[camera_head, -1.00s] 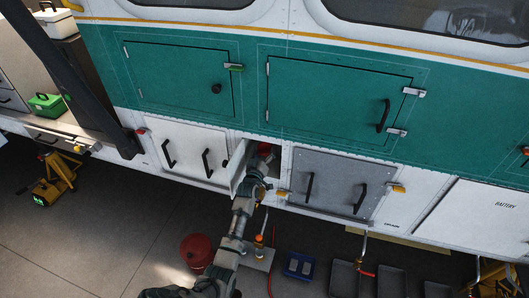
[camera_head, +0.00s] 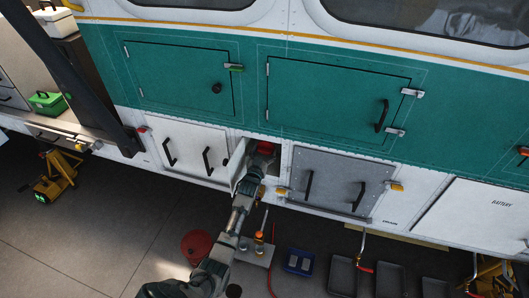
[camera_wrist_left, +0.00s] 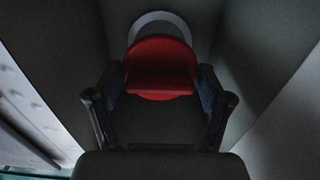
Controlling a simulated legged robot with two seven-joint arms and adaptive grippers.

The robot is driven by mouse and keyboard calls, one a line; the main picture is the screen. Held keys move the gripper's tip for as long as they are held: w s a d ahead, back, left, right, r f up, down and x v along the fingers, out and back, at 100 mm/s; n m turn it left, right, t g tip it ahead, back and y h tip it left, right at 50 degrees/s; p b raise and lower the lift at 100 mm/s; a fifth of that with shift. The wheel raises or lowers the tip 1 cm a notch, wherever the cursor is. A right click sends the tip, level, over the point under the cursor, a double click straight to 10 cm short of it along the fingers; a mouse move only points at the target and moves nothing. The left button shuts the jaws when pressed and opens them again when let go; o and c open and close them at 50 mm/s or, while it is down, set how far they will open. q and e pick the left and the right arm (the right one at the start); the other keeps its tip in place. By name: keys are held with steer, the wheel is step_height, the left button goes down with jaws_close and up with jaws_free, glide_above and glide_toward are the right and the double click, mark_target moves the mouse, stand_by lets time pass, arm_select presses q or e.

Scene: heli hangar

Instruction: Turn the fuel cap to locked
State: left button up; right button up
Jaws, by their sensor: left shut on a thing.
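The red fuel cap (camera_wrist_left: 160,62) sits on a pale round neck (camera_wrist_left: 165,20) at the back of a dark recess in the left wrist view. My left gripper (camera_wrist_left: 160,92) is shut on the cap, one finger on each side of its raised red grip. In the head view the cap (camera_head: 265,148) shows as a small red patch inside the open bay, with my left gripper (camera_head: 262,158) right in front of it. Any lock marking on the cap cannot be made out. My right gripper is not in view.
The bay's small white door (camera_head: 239,163) stands open on the left. A grey panel with black handles (camera_head: 335,184) is close on the right. A red bucket (camera_head: 194,246), a blue tray (camera_head: 299,262) and several dark trays stand on the floor below.

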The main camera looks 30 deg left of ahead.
arm_select(q)
steer(key=shift+r, duration=0.2)
steer(key=o, duration=0.9)
steer(key=shift+w, duration=0.1)
steer(key=shift+w+f, duration=0.1)
steer(key=shift+f, duration=0.05)
steer(key=v, duration=1.2)
